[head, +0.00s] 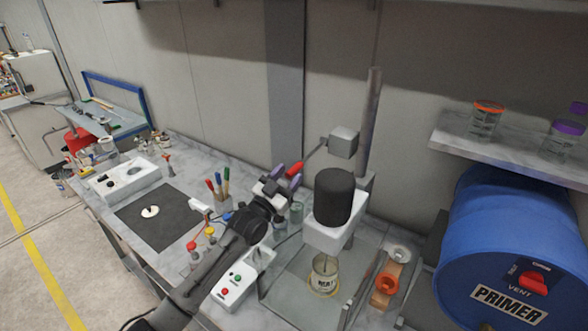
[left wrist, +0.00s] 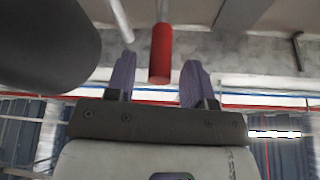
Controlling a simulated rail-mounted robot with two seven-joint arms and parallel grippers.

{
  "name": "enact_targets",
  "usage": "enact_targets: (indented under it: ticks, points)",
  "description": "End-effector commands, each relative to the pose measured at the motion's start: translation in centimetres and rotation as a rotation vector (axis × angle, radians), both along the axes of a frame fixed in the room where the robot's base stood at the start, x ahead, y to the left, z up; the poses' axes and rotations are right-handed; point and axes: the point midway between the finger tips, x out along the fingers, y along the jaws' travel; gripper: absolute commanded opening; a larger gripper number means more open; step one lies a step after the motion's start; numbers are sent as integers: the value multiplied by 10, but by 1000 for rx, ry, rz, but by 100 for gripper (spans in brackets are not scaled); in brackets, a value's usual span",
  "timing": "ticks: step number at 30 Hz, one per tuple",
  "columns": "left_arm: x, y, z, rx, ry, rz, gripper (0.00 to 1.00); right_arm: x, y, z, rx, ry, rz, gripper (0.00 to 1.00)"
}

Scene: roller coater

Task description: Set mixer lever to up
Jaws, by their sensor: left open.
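The mixer lever has a red handle (head: 294,170) on a thin rod, which slopes down and left from a grey box (head: 343,140) on the mixer's post. The mixer has a black motor (head: 333,196) on a white head above a labelled jar (head: 324,275). My left gripper (head: 288,177) is open, its purple fingers by the lever's end. In the left wrist view the red handle (left wrist: 161,55) lies between the two spread fingers, with a gap on each side. I cannot tell how deep it sits between them. My right gripper is not in view.
A control box (head: 236,283) with red and green buttons stands below my left arm. A cup of coloured-handled tools (head: 220,197) is left of the gripper. A blue primer drum (head: 515,255) and a shelf (head: 510,150) are at the right. The black motor is close beside the left gripper.

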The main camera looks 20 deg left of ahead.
Motion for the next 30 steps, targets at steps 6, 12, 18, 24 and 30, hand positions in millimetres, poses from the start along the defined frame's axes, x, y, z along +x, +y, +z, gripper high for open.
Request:
enact_targets:
  ticks: [6, 12, 18, 24, 30]
  points:
    - [17, -6, 8, 0, 0, 0, 48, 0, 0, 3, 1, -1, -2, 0]
    - [22, -7, 9, 1, 1, 1, 48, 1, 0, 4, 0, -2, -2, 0]
    - [22, -8, 9, 1, 1, 1, 48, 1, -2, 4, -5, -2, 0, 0]
    - [22, -8, 9, 0, 1, 0, 34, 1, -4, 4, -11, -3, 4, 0]
    - [22, -7, 9, 0, 1, 0, 15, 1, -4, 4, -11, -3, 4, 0]
